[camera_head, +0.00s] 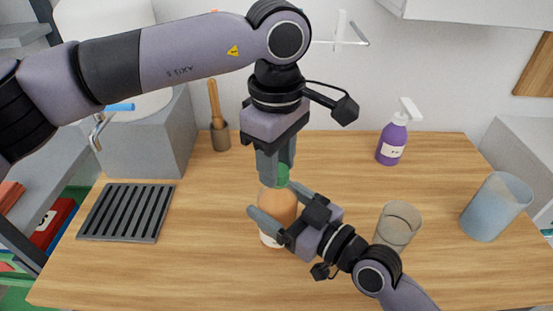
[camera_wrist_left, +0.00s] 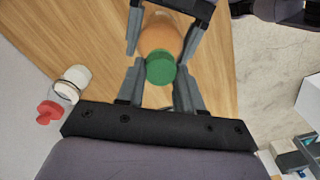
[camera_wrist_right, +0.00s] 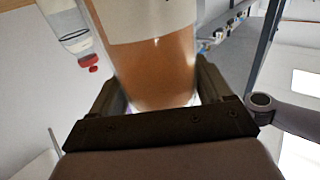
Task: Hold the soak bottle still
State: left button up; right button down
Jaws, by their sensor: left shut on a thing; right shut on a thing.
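The soak bottle (camera_head: 284,206) stands upright on the wooden counter, with an amber body, a pale label low down and a green cap (camera_head: 283,174). My left gripper (camera_head: 276,178) comes from above and is shut on the cap; in the left wrist view its fingers flank the cap (camera_wrist_left: 161,67). My right gripper (camera_head: 281,207) comes from the lower right and is shut on the bottle body, one finger on each side. In the right wrist view the amber body (camera_wrist_right: 160,75) fills the space between the fingers. The fingers hide part of the bottle.
A glass (camera_head: 398,225) stands close to my right forearm, and a bluish cup (camera_head: 494,207) is farther right. A purple pump bottle (camera_head: 392,142) stands behind. A dark ridged rack (camera_head: 127,211) lies left. A grey pot with a wooden handle (camera_head: 219,134) is at the back.

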pick_arm(q)
jog(key=m, duration=1.1)
jog(key=shift+d, duration=0.1)
jog(key=m, duration=1.1)
jog(key=o, duration=1)
jog(key=shift+d+r, duration=0.1)
jog(key=shift+r, duration=2.1)
